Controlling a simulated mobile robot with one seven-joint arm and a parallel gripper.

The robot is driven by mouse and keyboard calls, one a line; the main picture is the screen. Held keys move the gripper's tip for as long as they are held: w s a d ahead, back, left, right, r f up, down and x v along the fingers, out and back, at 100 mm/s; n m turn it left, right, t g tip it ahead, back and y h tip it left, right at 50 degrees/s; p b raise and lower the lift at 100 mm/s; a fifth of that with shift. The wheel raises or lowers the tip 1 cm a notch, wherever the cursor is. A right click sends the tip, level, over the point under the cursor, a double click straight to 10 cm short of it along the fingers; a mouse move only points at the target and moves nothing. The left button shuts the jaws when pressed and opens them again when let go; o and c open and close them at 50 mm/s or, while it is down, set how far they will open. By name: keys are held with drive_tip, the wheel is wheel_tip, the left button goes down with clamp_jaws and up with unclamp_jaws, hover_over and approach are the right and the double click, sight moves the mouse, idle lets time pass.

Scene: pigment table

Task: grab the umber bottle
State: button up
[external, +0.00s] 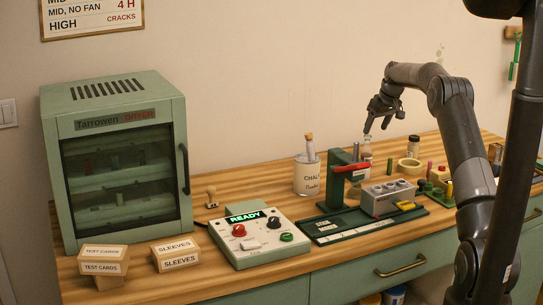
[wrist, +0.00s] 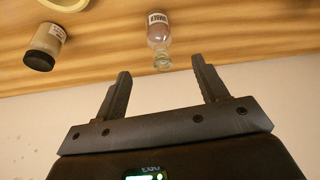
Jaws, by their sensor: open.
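A clear glass bottle with a white label (wrist: 158,22) lies between my open fingers' lines in the wrist view, its neck toward my gripper (wrist: 161,68). The label is too small to read, so I cannot tell whether it says umber. In the external view this bottle (external: 367,156) stands upright at the back of the table, below my gripper (external: 377,127). The fingers are apart, empty and pointing down, with the bottle's mouth just beyond their tips. A dark-capped jar (wrist: 44,47) is to the left in the wrist view and right of the bottle in the external view (external: 413,147).
A green stand with a red handle (external: 347,174) and a grey block (external: 388,196) are in front of the bottle. A white chalk canister (external: 307,177) is to its left. A tape ring (external: 410,166) lies to its right. The wall is close behind.

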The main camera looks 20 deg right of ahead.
sight(369, 140)
drive_tip(key=x, duration=0.5)
drive_tip(key=shift+s, duration=0.1)
drive_tip(key=shift+w+x, duration=0.15)
drive_tip(key=shift+x, duration=1.05)
drive_tip(key=shift+w+x, duration=0.15)
drive_tip(key=shift+x, duration=1.05)
drive_tip(key=shift+r, duration=0.1)
drive_tip(key=shift+c, duration=0.6)
drive_tip(key=c, duration=1)
